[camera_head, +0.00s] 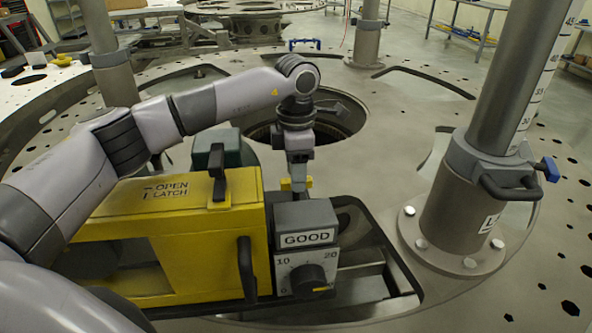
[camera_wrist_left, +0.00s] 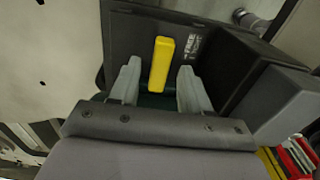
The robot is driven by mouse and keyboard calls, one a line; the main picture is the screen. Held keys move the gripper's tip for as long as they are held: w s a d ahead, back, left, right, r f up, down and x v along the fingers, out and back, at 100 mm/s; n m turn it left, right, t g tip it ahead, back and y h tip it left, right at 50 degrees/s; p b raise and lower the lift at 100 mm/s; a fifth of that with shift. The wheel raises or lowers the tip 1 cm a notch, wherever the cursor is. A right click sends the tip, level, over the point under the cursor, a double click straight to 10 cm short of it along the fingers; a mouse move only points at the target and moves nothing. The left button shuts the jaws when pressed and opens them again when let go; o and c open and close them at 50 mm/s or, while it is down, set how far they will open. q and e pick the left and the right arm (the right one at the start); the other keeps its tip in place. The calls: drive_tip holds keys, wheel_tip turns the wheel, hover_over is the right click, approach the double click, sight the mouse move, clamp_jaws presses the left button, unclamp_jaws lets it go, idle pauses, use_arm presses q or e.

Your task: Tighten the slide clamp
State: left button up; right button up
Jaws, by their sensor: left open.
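A yellow lever (camera_wrist_left: 162,63) stands on a dark plate (camera_wrist_left: 140,36) marked "FREE", with a second, less legible word under it. It looks like the slide clamp's handle. My left gripper (camera_wrist_left: 159,88) is open, with one grey finger on each side of the lever's lower end and gaps between. In the head view the left gripper (camera_head: 298,182) points down just behind the grey gauge box, and part of the yellow lever (camera_head: 286,185) shows by its fingertips. The lever's base is hidden there. My right gripper is not in view.
A thick column (camera_head: 465,200) with a blue knob (camera_head: 548,168) stands right. A round opening (camera_head: 345,115) lies behind.

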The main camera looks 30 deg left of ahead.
use_arm(q)
drive_tip(key=shift+f, duration=0.5)
clamp_jaws()
